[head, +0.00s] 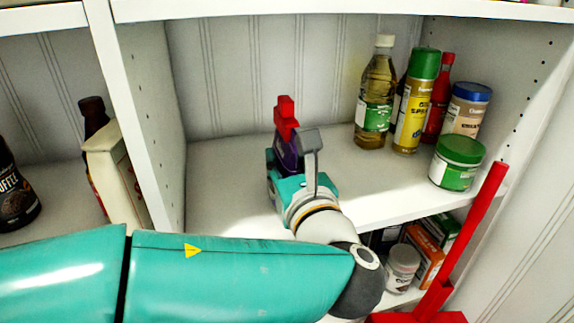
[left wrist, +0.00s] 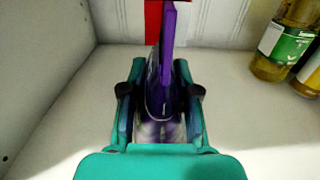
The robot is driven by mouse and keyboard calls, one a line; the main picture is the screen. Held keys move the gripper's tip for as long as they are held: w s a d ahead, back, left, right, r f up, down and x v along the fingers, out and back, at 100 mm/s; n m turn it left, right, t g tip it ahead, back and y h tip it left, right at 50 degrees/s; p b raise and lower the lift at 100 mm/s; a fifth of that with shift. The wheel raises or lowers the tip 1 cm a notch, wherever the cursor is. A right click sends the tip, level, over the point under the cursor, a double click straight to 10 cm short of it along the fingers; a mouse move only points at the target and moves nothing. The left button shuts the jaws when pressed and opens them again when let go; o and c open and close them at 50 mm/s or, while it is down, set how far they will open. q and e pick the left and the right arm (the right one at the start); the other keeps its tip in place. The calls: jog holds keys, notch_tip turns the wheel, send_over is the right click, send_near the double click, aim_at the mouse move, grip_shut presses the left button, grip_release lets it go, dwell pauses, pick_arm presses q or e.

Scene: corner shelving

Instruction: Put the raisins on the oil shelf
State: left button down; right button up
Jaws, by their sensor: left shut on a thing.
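The raisins, a red and purple pack (head: 287,115), are held upright in my left gripper (head: 289,160) over the oil shelf (head: 230,210). In the left wrist view the pack (left wrist: 168,45) stands between the two fingers of my left gripper (left wrist: 160,92), which is shut on it. I cannot tell whether the pack's bottom touches the shelf. On the same shelf, to the right, stand an oil bottle (head: 375,100) and a yellow spray bottle with a green cap (head: 415,105). My right gripper is not in view.
A red bottle (head: 441,95), a blue-lidded jar (head: 464,112) and a green-lidded jar (head: 457,165) crowd the shelf's right end. A white divider (head: 125,110) bounds its left. The shelf's left part is clear. A red pole (head: 470,225) stands front right.

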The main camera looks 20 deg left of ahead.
pick_arm(q)
jog(key=c, duration=0.8)
grip_release()
jog(key=shift+s, duration=0.1)
jog(key=b+v, duration=0.1)
jog(key=v, duration=1.1)
jog(key=shift+b, duration=0.4)
